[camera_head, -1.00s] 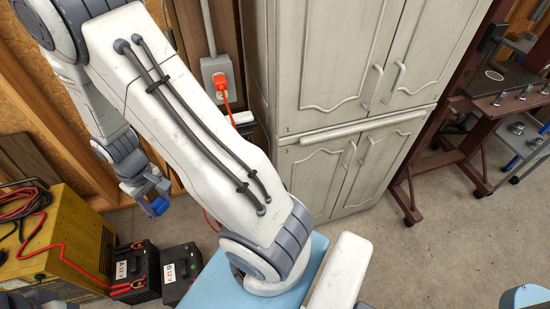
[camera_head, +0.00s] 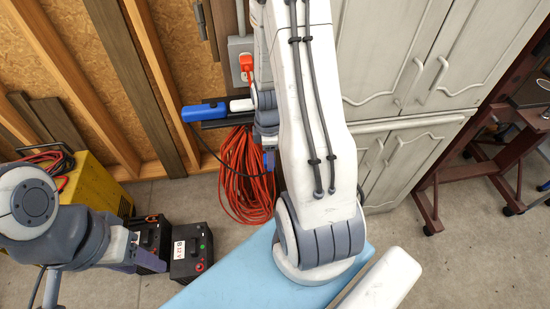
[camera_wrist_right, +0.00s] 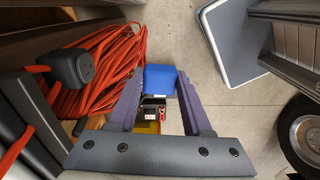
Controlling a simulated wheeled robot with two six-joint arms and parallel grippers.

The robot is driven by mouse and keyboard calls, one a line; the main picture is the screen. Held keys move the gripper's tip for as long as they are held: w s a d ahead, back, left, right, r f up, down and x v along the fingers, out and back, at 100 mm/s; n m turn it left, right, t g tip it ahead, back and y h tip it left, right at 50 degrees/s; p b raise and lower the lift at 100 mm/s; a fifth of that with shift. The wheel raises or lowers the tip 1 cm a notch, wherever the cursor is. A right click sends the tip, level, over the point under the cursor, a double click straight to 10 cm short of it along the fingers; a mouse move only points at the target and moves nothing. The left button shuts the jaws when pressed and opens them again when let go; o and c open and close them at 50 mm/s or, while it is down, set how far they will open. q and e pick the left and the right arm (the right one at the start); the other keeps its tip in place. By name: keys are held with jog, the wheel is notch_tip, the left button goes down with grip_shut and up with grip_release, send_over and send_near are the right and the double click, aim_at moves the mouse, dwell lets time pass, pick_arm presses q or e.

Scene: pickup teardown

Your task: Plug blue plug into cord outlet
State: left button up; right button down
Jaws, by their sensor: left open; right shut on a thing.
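My right gripper (camera_head: 268,158) hangs by the coiled orange cord (camera_head: 245,180) below the wall outlet. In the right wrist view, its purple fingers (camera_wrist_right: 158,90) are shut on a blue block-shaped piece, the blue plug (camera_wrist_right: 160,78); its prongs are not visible. A small blue patch of the plug (camera_head: 269,161) shows in the head view. A black connector on the orange cord, the cord outlet (camera_wrist_right: 72,66), lies left of the fingers, apart from the plug. Its socket face is not clear. My left gripper (camera_head: 140,262) is open at lower left, beside the batteries.
A blue device (camera_head: 204,112) sits on a dark shelf, with a thin black cable running down from it. An orange plug (camera_head: 246,67) is in the grey wall outlet. Black batteries (camera_head: 190,249) and a yellow machine (camera_head: 100,188) stand left. A cabinet (camera_head: 400,60) stands right.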

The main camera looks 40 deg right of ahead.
jog(key=shift+s+d+f+n, duration=0.2)
jog(key=shift+s+d+n, duration=0.2)
jog(key=shift+d, duration=0.1)
jog(key=shift+w+d, duration=0.1)
jog(key=shift+w, duration=0.1)
jog(key=shift+w+d, duration=0.45)
jog(key=shift+w, duration=0.25)
jog(key=shift+w+d, duration=0.4)
jog(key=shift+w, duration=0.35)
jog(key=shift+w+d, duration=0.45)
jog(key=shift+w, duration=0.25)
jog(key=shift+d+p, duration=0.1)
jog(key=shift+p, duration=0.35)
jog(key=shift+w+d+r, duration=0.1)
jog(key=shift+w+d, duration=0.1)
jog(key=shift+w, duration=0.1)
